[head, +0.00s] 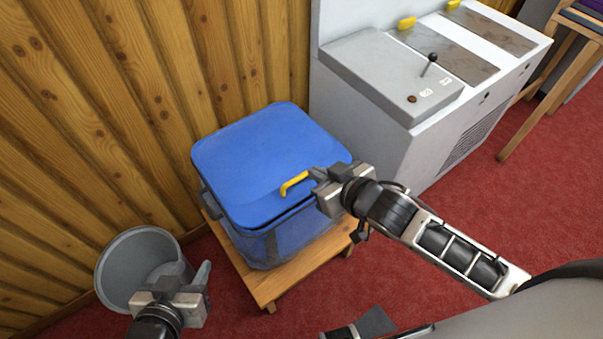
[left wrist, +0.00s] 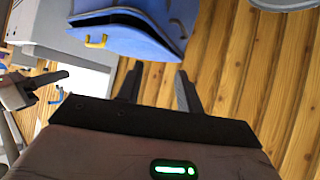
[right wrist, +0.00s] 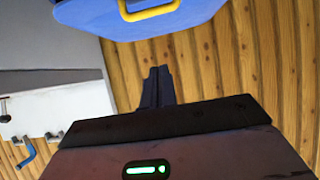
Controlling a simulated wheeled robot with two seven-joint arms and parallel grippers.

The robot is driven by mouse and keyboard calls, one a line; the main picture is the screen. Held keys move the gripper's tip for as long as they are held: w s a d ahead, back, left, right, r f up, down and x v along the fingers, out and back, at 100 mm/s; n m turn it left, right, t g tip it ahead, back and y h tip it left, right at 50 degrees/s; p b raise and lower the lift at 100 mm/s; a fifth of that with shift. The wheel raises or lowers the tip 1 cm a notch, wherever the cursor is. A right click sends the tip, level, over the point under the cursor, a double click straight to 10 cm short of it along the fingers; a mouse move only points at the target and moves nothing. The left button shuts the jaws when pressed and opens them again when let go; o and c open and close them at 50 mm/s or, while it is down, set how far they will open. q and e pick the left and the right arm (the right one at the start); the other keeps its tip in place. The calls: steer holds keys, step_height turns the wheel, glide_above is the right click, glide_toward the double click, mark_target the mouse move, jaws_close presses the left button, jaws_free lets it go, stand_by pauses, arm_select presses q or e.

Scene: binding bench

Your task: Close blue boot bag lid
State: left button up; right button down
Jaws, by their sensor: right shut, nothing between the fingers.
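The blue boot bag (head: 268,248) stands on a low wooden stand. Its blue lid (head: 255,155) lies over the top, with a dark gap under its front edge; the left wrist view also shows a gap between lid (left wrist: 125,38) and bag. A yellow handle (head: 294,183) is on the lid's front edge, also seen in the right wrist view (right wrist: 150,12). My right gripper (head: 318,173) is shut and empty, close to the right of the handle; contact with the lid is unclear. My left gripper (head: 185,275) is open and empty, in front of the bag at left, over a grey bin.
The grey bin (head: 118,268) stands on the red floor left of the wooden stand (head: 282,277). A grey-white machine (head: 365,120) with a black-knobbed lever is close on the bag's right. A wood-panelled wall (head: 130,110) rises behind. Red carpet (head: 480,225) is open at right.

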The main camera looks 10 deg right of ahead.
glide_above(301, 191)
step_height(301, 191, down, 4)
steer(key=shift+w+f+b, duration=0.25)
steer(key=shift+f+b, duration=0.35)
steer(key=shift+f, duration=0.5)
steer(key=shift+s+f, duration=0.2)
steer(key=shift+f, duration=0.45)
arm_select(q)
steer(key=shift+w+d+f, duration=0.1)
steer(key=shift+d+f, duration=0.05)
steer(key=shift+f, duration=0.05)
arm_select(e)
steer(key=shift+f, duration=0.2)
